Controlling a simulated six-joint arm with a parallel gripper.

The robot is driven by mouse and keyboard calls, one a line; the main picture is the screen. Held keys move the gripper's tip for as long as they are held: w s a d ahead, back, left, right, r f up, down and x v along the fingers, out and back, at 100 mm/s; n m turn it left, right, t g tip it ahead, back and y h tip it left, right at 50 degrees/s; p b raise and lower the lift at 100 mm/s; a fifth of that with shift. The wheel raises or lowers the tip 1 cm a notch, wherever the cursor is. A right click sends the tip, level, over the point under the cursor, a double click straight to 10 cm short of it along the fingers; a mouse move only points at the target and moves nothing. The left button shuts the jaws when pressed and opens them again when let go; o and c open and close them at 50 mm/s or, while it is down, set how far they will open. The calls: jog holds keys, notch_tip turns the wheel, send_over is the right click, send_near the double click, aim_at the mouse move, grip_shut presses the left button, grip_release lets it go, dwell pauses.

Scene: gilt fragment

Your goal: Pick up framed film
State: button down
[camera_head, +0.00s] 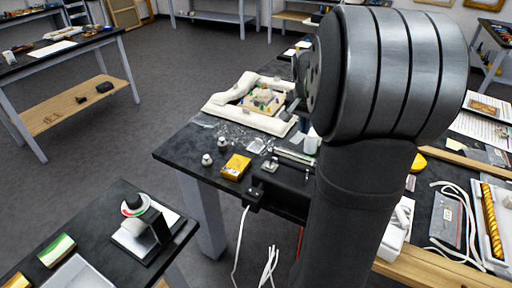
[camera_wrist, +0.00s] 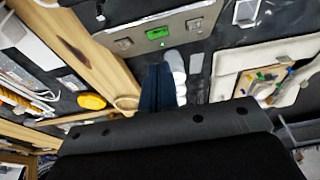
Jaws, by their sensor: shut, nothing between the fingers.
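My gripper (camera_wrist: 162,70) shows in the wrist view as two dark fingers close together, shut and empty. It points toward the table, beside a white rounded object (camera_wrist: 177,72), and is apart from the frame. In the head view my arm hides the gripper.
A yellow box (camera_head: 236,167) and two small metal weights (camera_head: 207,159) stand near the table's left edge. A white padded tray (camera_head: 215,106) with a carved piece lies behind them. A grey metal plate (camera_wrist: 155,36) and wooden rails (camera_wrist: 98,62) lie near my gripper.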

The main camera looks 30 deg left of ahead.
jog(key=c, duration=2.1)
grip_release()
jog(key=o, duration=0.6)
jog(key=n+g, duration=0.3)
jog(key=n, duration=1.5)
send_over(260, 140)
jog(key=f, duration=0.2)
notch_tip(260, 140, down, 10)
jog(key=shift+f, duration=0.15)
jog(key=shift+w+a+f, duration=0.1)
jog(key=shift+a+f, duration=0.05)
jog(key=shift+f, duration=1.4)
jog(key=shift+w+a+f, duration=0.1)
jog(key=shift+a+f, duration=0.05)
jog(key=shift+f, duration=1.35)
